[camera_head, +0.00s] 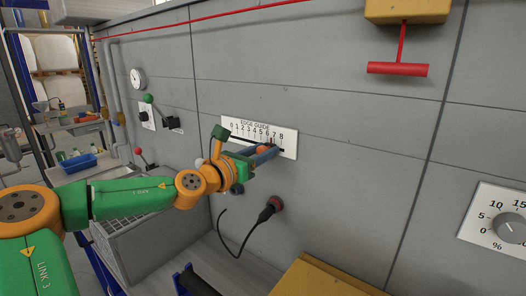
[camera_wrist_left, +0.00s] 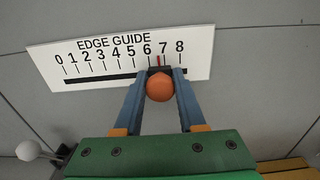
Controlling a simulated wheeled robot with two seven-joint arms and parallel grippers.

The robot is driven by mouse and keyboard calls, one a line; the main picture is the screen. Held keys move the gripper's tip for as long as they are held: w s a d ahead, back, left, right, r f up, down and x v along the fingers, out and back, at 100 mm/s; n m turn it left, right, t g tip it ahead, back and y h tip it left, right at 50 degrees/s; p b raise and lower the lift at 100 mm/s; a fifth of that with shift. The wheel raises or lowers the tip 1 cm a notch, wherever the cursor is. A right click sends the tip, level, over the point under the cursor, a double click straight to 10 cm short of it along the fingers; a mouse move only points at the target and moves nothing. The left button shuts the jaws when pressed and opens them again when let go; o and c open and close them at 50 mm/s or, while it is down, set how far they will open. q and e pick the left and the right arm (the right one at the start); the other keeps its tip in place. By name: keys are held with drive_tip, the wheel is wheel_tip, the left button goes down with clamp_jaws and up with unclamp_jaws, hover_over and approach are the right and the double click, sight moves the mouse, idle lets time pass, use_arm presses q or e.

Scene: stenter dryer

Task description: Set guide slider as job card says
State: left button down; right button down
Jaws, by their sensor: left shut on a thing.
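The edge guide scale (camera_head: 238,127) is a white plate on the grey machine wall, numbered 0 to 8 with a dark slot under the numbers. It also shows in the left wrist view (camera_wrist_left: 100,62). The slider's orange knob (camera_wrist_left: 160,87) sits in the slot's right part. A red pointer line (camera_wrist_left: 158,61) shows above it between 6 and 7, nearer 7. My left gripper (camera_head: 265,152) is shut on the knob, one blue finger on each side; the left wrist view (camera_wrist_left: 159,84) shows both fingers. No job card can be made out. My right gripper is not in view.
A red T-handle (camera_head: 398,69) hangs from a yellow box at upper right. A percent dial (camera_head: 511,228) is at right. A black plug with a cable (camera_head: 268,210) sticks out below the scale. A gauge (camera_head: 138,79) and a green-knobbed lever (camera_head: 148,99) are at left.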

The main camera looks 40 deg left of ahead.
use_arm(q)
drive_tip(key=shift+f, duration=0.1)
drive_tip(key=shift+d, duration=0.35)
drive_tip(key=c, duration=0.5)
unclamp_jaws()
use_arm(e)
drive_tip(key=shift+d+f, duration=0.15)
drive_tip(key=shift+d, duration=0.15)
use_arm(q)
drive_tip(key=shift+b, duration=0.3)
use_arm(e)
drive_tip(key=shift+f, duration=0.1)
